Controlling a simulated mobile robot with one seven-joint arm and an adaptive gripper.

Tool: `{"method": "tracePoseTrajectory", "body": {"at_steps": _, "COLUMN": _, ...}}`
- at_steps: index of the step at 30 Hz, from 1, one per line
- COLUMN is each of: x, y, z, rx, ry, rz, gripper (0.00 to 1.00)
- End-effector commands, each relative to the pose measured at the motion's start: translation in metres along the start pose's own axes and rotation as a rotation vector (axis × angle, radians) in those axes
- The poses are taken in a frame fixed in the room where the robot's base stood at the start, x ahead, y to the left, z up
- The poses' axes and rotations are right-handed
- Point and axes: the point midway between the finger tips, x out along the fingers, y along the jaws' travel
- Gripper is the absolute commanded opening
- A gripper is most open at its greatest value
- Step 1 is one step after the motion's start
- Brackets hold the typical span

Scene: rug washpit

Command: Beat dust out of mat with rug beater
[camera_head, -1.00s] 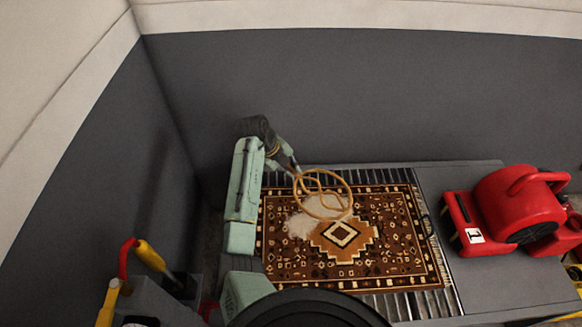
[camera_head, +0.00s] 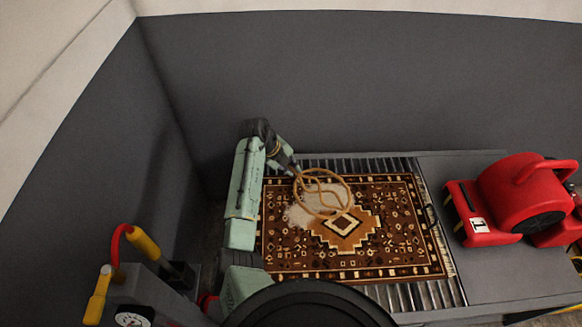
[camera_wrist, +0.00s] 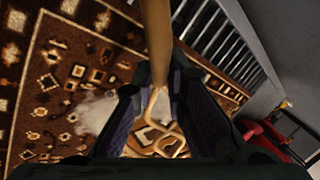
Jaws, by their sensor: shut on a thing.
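The mat (camera_head: 400,235) is a brown patterned rug with a pale-edged central diamond, lying flat on a slatted metal rack. A pale dust patch (camera_head: 298,216) lies on its upper left part; the dust also shows in the wrist view (camera_wrist: 92,112). My gripper (camera_head: 292,170) is shut on the rug beater (camera_head: 348,190), a tan looped wicker head on a handle. The beater's head is over the dusty part of the mat; I cannot tell whether it touches. In the wrist view the handle (camera_wrist: 156,40) runs between the fingers of my gripper (camera_wrist: 158,105).
A red blower (camera_head: 515,200) stands on the grey bench top (camera_head: 500,270) right of the mat. A grey wall rises close behind the rack. Machinery with a gauge, a red hose and yellow handles (camera_head: 143,245) stands at the lower left.

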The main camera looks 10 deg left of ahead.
Motion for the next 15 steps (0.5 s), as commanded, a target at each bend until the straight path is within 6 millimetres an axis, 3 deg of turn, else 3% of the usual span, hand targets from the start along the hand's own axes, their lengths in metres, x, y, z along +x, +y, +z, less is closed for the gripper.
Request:
{"method": "tracePoseTrajectory", "body": {"at_steps": 11, "x": 0.053, "y": 0.025, "z": 0.006, "rx": -0.001, "ry": 0.0, "rz": -0.001, "gripper": 0.0}}
{"method": "tracePoseTrajectory", "body": {"at_steps": 12, "x": 0.043, "y": 0.02, "z": 0.006, "rx": 0.0, "ry": -0.001, "rz": -0.002, "gripper": 0.0}}
{"method": "tracePoseTrajectory", "body": {"at_steps": 15, "x": 0.04, "y": 0.019, "z": 0.005, "rx": -0.001, "ry": 0.0, "rz": -0.001, "gripper": 0.0}}
